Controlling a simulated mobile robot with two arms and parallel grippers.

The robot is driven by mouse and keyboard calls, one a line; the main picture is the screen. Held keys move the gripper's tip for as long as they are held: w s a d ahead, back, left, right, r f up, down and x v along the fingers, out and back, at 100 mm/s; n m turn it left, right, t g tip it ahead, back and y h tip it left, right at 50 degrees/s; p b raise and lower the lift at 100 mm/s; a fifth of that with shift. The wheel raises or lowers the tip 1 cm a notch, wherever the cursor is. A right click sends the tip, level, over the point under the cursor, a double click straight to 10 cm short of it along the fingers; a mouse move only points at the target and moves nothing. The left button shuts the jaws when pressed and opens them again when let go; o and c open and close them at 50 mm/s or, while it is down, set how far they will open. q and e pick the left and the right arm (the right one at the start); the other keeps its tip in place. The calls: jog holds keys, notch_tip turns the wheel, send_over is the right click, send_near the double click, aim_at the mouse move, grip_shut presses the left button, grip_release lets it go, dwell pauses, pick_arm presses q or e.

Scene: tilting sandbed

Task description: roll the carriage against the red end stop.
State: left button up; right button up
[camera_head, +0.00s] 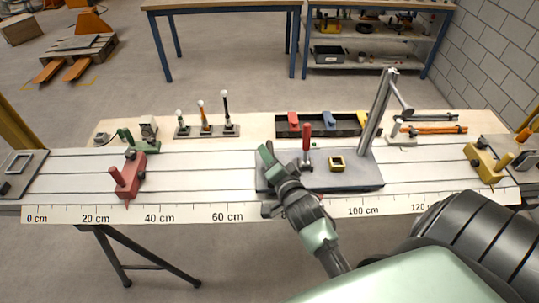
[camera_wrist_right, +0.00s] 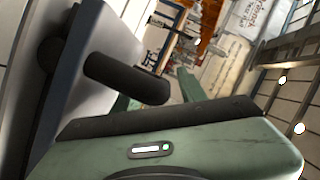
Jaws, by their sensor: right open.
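The carriage (camera_head: 361,178) is a flat grey plate on the pale grooved bed, right of the middle in the head view. It bears a red-topped post, a small yellow square frame and a tall slanted grey column. The red end stop (camera_head: 128,178) stands on the bed to the left, near the 30 cm mark, with a wide gap to the carriage. My right gripper (camera_head: 268,151) is open over the carriage's left end, left of the red-topped post. I cannot tell whether it touches the plate. My left gripper is not in view.
A yellow end stop (camera_head: 485,163) stands at the bed's right end. A scale strip (camera_head: 180,214) runs along the front edge. Behind are a rack of upright tools (camera_head: 207,130) and a dark tray (camera_head: 345,126). The bed between carriage and red stop is clear.

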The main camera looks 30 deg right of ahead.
grip_shut()
dwell(1.5)
